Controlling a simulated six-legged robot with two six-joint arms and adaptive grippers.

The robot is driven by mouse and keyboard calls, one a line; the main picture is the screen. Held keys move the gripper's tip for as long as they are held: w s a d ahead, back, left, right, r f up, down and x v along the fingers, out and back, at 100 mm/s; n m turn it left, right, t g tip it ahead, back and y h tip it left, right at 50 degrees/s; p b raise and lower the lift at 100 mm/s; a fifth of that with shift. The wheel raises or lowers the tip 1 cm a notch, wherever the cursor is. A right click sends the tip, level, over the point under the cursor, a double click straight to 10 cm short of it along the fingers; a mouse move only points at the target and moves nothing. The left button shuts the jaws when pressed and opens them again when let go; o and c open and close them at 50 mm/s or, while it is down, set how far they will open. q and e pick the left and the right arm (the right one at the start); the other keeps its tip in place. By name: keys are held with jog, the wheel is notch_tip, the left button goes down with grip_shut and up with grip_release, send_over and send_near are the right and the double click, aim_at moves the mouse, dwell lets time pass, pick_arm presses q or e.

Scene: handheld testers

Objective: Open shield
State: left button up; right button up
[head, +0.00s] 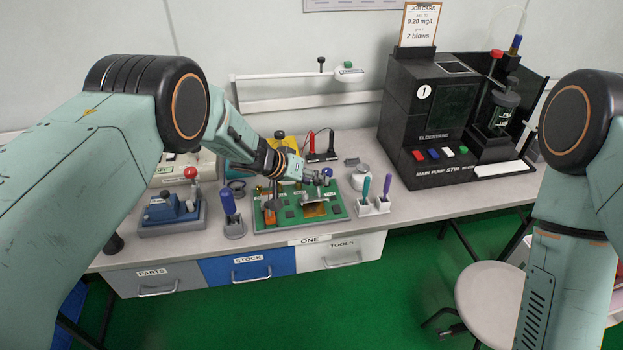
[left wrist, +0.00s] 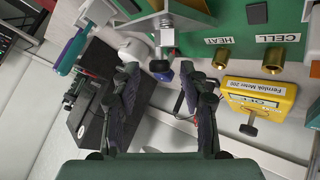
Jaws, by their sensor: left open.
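The green board (head: 335,207) lies on the bench, with a copper-coloured plate (head: 315,210) and small parts on it. My left gripper (head: 318,178) is over its back right part, beside a blue ball knob (head: 327,172). In the left wrist view, the left gripper (left wrist: 163,92) is open and nothing is between its fingertips. I cannot tell for certain which part is the shield. My right gripper is outside the views.
A yellow meter (left wrist: 258,97) stands beside the board. A blue-handled tool (head: 229,205) and a white pen holder (head: 372,207) flank it. A blue lever device (head: 172,210) is on the left. A black machine (head: 430,125) stands at the right. Bare bench lies right of the pen holder.

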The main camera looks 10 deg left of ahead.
pick_arm(q)
jog(key=v, duration=1.2)
